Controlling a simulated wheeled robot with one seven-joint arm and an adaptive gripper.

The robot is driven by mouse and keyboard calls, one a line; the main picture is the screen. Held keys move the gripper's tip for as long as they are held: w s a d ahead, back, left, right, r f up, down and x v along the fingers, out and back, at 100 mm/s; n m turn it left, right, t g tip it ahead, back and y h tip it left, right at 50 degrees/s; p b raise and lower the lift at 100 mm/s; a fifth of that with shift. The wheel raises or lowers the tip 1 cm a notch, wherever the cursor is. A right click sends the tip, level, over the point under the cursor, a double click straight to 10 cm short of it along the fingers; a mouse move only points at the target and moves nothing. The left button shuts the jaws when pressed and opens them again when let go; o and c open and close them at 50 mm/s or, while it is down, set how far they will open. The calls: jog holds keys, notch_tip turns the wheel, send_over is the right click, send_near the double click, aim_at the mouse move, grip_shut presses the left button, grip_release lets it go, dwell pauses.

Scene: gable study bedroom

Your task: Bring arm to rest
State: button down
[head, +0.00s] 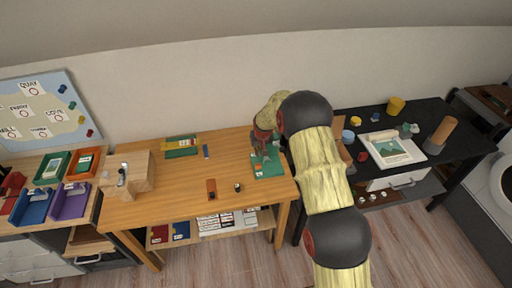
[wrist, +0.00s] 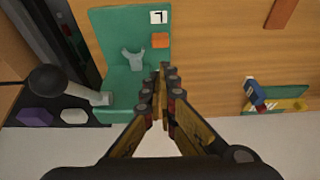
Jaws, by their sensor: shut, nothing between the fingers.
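My arm rises from the lower right of the head view and bends left over the right end of the wooden table (head: 150,205). My gripper (head: 262,152) hangs above the green board (head: 270,171) there and hides part of it. In the wrist view my gripper (wrist: 163,75) has its fingertips together with nothing between them. The green board (wrist: 110,27) lies beside and beyond the fingertips in that view. On it are a white marked tile (wrist: 159,17), an orange square (wrist: 160,40) and a grey-green forked piece (wrist: 133,58).
A black desk (head: 440,115) stands right of the table, with a picture board (head: 392,150) and a yellow cup (head: 396,105). A wooden block stand (head: 128,174), a green-yellow tray (head: 181,152) and small items stand on the table. Coloured bins (head: 70,200) are at left.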

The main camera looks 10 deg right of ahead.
jog(key=s+f+g, duration=0.2)
jog(key=s+f, duration=0.1)
jog(key=s, duration=0.4)
jog(key=s+r+t+b, duration=0.1)
jog(key=s+r+b, duration=0.1)
jog(key=s+r, duration=0.9)
jog(key=s+r+t+b, duration=0.1)
jog(key=s+r+b, duration=0.1)
jog(key=s+r, duration=0.8)
jog(key=s+r+t+b, duration=0.1)
jog(key=s+r, duration=1)
jog(key=s, duration=1.1)
jog(key=shift+r+t+b, duration=0.3)
jog(key=shift+r+b, duration=0.05)
jog(key=shift+b, duration=0.35)
